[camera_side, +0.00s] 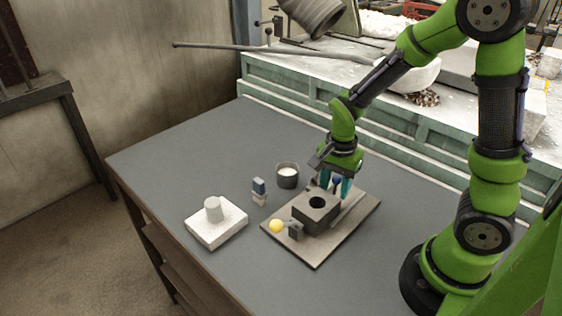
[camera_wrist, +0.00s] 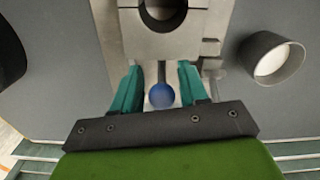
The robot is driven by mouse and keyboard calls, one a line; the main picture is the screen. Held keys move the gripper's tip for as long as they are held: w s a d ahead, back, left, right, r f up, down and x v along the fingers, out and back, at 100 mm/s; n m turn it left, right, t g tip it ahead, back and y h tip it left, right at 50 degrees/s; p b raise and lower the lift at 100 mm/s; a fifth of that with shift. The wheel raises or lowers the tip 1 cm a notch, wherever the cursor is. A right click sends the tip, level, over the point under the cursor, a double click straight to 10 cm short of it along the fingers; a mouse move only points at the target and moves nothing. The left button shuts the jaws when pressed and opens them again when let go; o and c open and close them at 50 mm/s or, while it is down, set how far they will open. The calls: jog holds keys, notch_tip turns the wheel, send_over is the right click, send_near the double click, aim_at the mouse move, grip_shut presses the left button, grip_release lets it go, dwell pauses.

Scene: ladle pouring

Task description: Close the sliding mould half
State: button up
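The dark grey mould block (camera_side: 316,214) has a round opening in its top and sits on a flat base plate (camera_side: 316,257). It also shows at the top of the wrist view (camera_wrist: 170,44), cut off by the frame edge. A rod with a blue ball knob (camera_wrist: 162,96) runs from its near side in the wrist view. My gripper (camera_wrist: 159,70) has its two teal fingers on either side of the rod and knob, with gaps on both sides. The side view shows my gripper (camera_side: 337,186) low behind the block. I cannot tell whether a gap separates the mould halves.
A yellow ball (camera_side: 276,226) is at the base plate's front left. The table's left end is clear.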

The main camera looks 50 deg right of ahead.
jog(key=shift+w+a+r, duration=0.1)
jog(key=shift+w+r, duration=0.05)
jog(key=shift+w, duration=0.05)
jog(key=shift+r, duration=0.3)
notch_tip(320, 180, up, 16)
jog(key=shift+s, duration=0.15)
jog(key=n+t+y, duration=0.1)
jog(key=n+t, duration=0.2)
jog(key=n, duration=0.5)
send_over(332, 202)
jog(key=s+a+n+t, duration=0.1)
jog(key=s+r+n+t, duration=0.1)
jog(key=s+a+r+n+t+y, duration=0.1)
jog(key=s+n+t, duration=0.1)
jog(key=shift+s+a+r, duration=0.1)
jog(key=shift+a+r, duration=0.05)
jog(key=shift+a, duration=0.2)
